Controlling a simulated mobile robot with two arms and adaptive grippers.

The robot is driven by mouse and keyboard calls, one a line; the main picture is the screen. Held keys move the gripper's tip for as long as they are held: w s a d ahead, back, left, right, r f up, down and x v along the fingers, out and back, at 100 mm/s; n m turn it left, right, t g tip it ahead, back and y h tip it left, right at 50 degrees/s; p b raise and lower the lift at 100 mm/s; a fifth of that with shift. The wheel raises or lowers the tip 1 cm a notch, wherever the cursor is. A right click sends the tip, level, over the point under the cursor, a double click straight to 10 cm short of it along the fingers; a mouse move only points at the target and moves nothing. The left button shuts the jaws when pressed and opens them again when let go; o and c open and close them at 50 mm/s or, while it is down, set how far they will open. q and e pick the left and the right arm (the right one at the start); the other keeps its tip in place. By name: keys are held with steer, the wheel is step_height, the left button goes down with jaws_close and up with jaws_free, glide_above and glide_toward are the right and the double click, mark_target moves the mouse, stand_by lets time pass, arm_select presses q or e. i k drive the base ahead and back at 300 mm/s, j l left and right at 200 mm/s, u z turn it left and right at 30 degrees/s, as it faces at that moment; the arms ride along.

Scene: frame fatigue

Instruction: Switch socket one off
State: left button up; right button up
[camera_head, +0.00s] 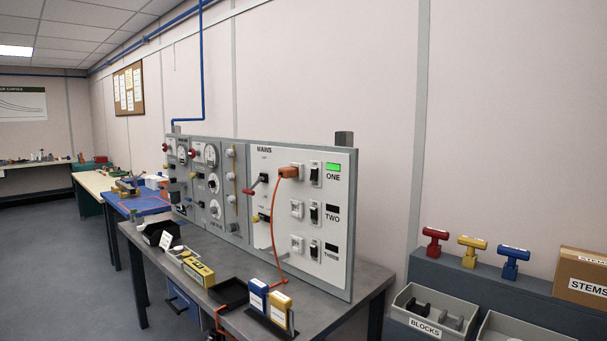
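Socket one is in the top row of the white mains panel (263,200), marked ONE. An orange plug (289,171) sits in it, and an orange cord (274,232) hangs from the plug down to the bench. The black rocker switch of socket one (315,173) is just right of the plug; its position is too small to tell. The indicator beside it (333,167) is lit green. Neither of my grippers shows in the head view.
Switches TWO (314,214) and THREE (314,249) sit below, with dark indicators. A red-handled lever (254,187) is left of the plug. The grey bench (210,290) carries yellow and blue boxes and black trays. A bin marked BLOCKS (428,324) stands at right.

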mark_target(314, 171)
steer(key=i+u, duration=0.15)
steer(key=i, duration=0.5)
steer(key=i+l+u, duration=0.15)
steer(key=i, duration=0.55)
